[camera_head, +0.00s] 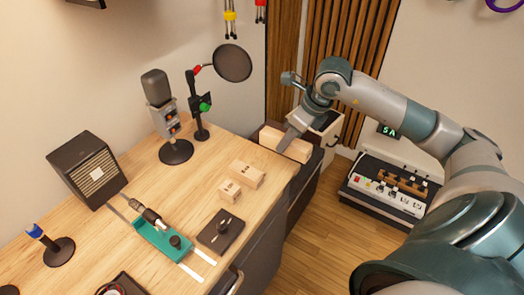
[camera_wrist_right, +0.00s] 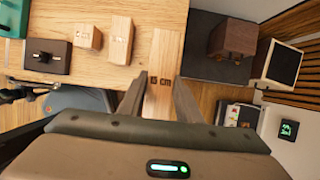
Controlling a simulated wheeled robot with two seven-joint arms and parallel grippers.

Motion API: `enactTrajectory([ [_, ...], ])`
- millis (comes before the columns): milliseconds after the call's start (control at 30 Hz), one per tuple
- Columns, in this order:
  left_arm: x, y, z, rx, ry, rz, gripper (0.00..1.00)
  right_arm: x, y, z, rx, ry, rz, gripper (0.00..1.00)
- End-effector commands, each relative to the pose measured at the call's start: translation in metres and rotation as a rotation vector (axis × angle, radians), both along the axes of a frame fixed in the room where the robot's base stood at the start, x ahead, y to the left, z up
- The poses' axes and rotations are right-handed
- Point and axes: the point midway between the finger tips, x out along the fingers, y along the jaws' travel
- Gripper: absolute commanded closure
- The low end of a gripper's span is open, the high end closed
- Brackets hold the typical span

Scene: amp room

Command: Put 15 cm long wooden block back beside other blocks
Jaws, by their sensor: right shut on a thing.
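My right gripper (camera_head: 288,139) is shut on the long pale wooden block (camera_head: 298,151), at the far right end of the desk. In the right wrist view the block (camera_wrist_right: 158,100) lies between the two fingers, with "cm" lettering readable on its face. Whether it touches a surface below is unclear. Two shorter wooden blocks stand side by side on the desk: the smallest (camera_head: 229,190) and a longer one (camera_head: 247,174). They also show in the wrist view, the smallest (camera_wrist_right: 88,38) left of the longer one (camera_wrist_right: 121,40). My left gripper is not in view.
The wooden desk (camera_head: 205,160) has bare room around the short blocks. A dark plate (camera_head: 221,231), a teal fixture (camera_head: 164,240) and a microphone on a stand (camera_head: 175,150) are also on it. A dark surface (camera_wrist_right: 205,63) adjoins the desk's end, with a brown box (camera_wrist_right: 233,38).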

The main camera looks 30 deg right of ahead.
Motion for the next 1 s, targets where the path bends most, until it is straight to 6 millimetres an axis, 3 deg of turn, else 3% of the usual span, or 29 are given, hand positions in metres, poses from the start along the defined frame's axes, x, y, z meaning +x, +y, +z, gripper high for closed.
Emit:
enactTrajectory([
  [433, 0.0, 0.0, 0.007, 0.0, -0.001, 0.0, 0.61, 0.056, 0.04, -0.041, 0.002, -0.001, 0.0, 0.99],
  [867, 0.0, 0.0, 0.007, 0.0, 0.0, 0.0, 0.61, 0.062, 0.044, -0.045, -0.001, 0.0, 0.001, 0.99],
  [1000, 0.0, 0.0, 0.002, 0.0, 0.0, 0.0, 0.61, 0.061, 0.044, -0.055, 0.0, 0.001, 0.0, 0.99],
])
